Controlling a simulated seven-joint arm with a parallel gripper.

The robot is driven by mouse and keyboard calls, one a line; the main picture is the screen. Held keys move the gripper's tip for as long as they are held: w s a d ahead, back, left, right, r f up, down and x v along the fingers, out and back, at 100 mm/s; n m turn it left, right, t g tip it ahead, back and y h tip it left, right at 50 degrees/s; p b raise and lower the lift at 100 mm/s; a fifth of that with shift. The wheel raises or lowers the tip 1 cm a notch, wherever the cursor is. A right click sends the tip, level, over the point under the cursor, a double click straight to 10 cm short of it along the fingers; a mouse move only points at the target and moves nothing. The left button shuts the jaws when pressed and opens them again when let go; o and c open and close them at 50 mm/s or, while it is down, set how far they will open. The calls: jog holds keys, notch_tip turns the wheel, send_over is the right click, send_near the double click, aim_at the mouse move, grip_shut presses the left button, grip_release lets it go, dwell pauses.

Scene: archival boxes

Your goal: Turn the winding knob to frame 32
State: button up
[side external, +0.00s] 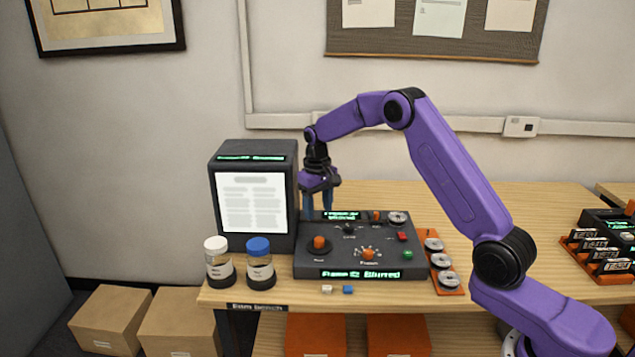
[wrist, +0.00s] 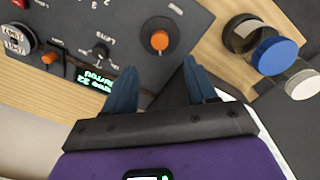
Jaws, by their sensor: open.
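The dark control panel (side external: 388,232) lies on the table; its labels are too small to read surely. An orange knob (side external: 319,242) stands at its left; it also shows in the wrist view (wrist: 160,40), ahead of the fingers. A second orange knob (side external: 368,254) with tick marks around it sits at the front middle. I cannot tell for sure which is the winding knob. A green-lit front display (side external: 360,274) seems to end in "Blurred"; its number is unclear. My gripper (side external: 318,212) is open and empty at the panel's back left edge, apart from both knobs; its blue fingers (wrist: 158,82) show.
A viewer box with a lit page (side external: 251,203) stands just left of my gripper. White-capped (side external: 217,262) and blue-capped (side external: 260,264) jars stand in front of it. A black knob (side external: 348,228) is near the fingers. An orange reel tray (side external: 428,236) lies right of the panel.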

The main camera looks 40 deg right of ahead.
notch_tip(320, 180, up, 8)
jog(key=shift+f, duration=0.2)
jog(key=shift+a, duration=0.2)
jog(key=s+a+r+n, duration=0.2)
jog(key=s+a+n, duration=0.2)
jog(key=s+a, duration=0.45)
jog(key=s+a+r+n, duration=0.25)
jog(key=s+a, duration=0.35)
jog(key=s, duration=0.5)
jog(key=s+d+f+n, duration=0.2)
jog(key=s+n, duration=0.1)
jog(key=s, duration=0.9)
jog(key=s+d+f+n, duration=0.2)
jog(key=s+n, duration=0.2)
jog(key=s, duration=0.8)
jog(key=shift+s+d+f+y, duration=0.15)
jog(key=shift+s+f+y, duration=0.05)
jog(key=shift+y, duration=0.2)
